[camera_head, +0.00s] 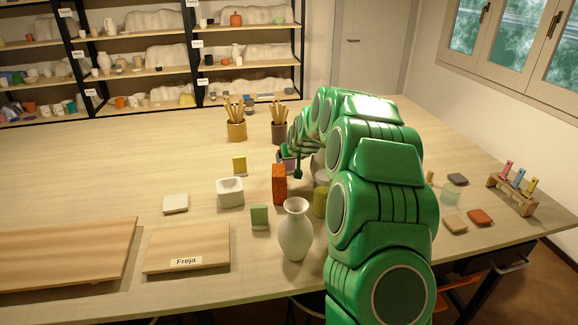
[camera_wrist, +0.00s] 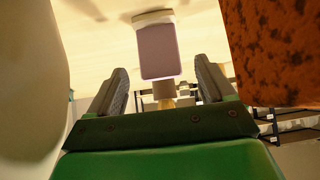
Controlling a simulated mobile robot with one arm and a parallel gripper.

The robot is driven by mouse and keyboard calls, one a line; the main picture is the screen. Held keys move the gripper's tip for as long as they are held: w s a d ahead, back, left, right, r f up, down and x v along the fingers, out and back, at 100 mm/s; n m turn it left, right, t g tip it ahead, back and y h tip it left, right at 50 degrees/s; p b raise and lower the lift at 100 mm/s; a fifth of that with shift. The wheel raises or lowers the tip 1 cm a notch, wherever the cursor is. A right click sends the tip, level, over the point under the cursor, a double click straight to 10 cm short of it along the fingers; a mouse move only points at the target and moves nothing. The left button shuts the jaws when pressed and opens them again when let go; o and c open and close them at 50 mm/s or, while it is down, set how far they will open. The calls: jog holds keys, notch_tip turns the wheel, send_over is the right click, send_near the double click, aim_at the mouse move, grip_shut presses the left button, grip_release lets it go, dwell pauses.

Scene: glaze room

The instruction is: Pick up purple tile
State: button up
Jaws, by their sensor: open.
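The purple tile (camera_wrist: 158,52) is in the wrist view, ahead of my gripper and lined up with the gap between the two fingers. It looks pale mauve, with a light round-edged piece at its far end. My gripper (camera_wrist: 160,74) is open, its fingers apart on either side of the gap, and nothing is visibly held. Whether the fingertips reach beside the tile is hard to tell. In the head view a small mauve patch (camera_head: 287,164) shows beside my gripper (camera_head: 297,172), mostly hidden by the arm and gripper.
An orange speckled block (camera_head: 279,184) stands close by and fills the wrist view's right side (camera_wrist: 278,50). A white vase (camera_head: 296,232), green tile (camera_head: 260,217), white pot (camera_head: 230,192), yellow tile (camera_head: 239,164) and brush pots (camera_head: 237,131) stand around.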

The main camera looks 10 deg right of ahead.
aim_at(289, 169)
jog(key=shift+x, duration=2)
jog(key=c, duration=1.1)
